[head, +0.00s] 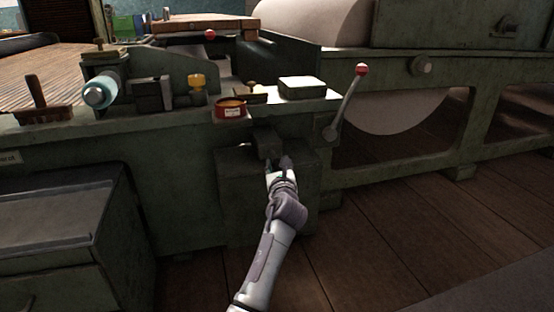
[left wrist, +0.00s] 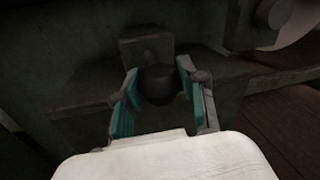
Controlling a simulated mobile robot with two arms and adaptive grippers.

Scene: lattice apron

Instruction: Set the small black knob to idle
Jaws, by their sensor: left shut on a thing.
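The small black knob (left wrist: 158,84) shows in the left wrist view as a dark rounded shape in front of a small plate (left wrist: 147,48) on the machine. My left gripper (left wrist: 158,76) has its teal-padded fingers on either side of the knob and is shut on it. In the head view my left gripper (head: 278,166) is at the front of the green machine, just below a dark block. It hides the knob there. No marking for idle is readable. My right gripper is not in view.
A red-tipped lever (head: 347,105) stands to the right of my left gripper. A red tin (head: 230,108) and a pale green box (head: 302,88) sit on the ledge above. A large pale roll (head: 390,110) is behind the frame at right. The wooden floor (head: 390,230) is clear.

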